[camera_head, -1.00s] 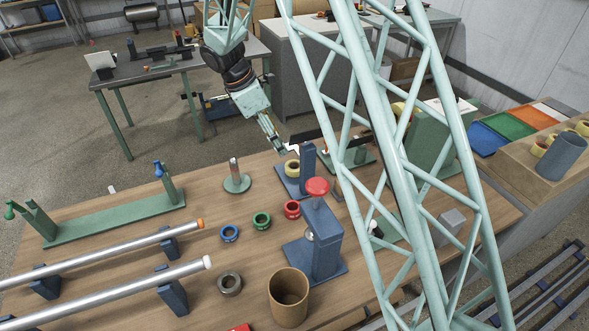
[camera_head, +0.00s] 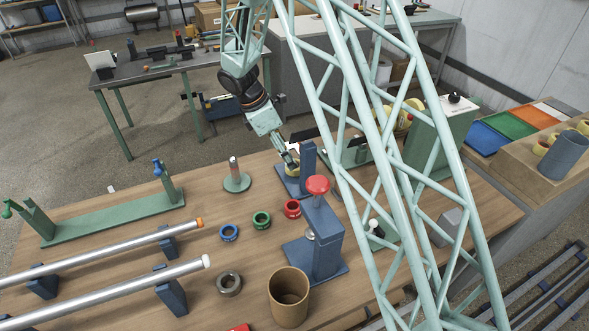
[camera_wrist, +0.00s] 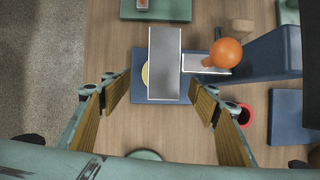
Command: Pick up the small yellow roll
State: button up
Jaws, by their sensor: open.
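The small yellow roll (camera_head: 292,172) sits at a blue stand (camera_head: 308,157) at the far side of the wooden table. My gripper (camera_head: 290,162) is just above it and partly hides it in the head view. In the wrist view, only a yellow edge of the roll (camera_wrist: 145,75) shows beside a grey rectangular plate (camera_wrist: 163,62) that covers the rest. My gripper (camera_wrist: 159,84) is open there, with its two padded fingers on either side of the plate and roll. Whether the fingers touch the roll cannot be told.
An orange ball knob (camera_wrist: 228,52) and the stand's blue post (camera_wrist: 265,55) are close to the right finger. Red (camera_head: 292,208), green (camera_head: 262,219) and blue (camera_head: 229,232) rings lie to the left.

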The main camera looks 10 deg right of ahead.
jog(key=shift+d+f, duration=0.15)
jog(key=shift+f, duration=0.1)
jog(key=shift+b+x, duration=0.55)
jog(key=shift+x, duration=2.05)
jog(key=shift+c, duration=0.2)
jog(key=c, duration=0.9)
jog(key=shift+r, duration=0.15)
jog(key=shift+r, duration=0.55)
jog(key=a, duration=0.4)
jog(key=a+p, duration=0.1)
jog(key=a, duration=0.8)
jog(key=shift+s+a, duration=0.1)
jog(key=shift+s, duration=0.25)
notch_tip(320, 180, up, 14)
jog(key=shift+f+p, duration=0.15)
jog(key=shift+p, duration=0.9)
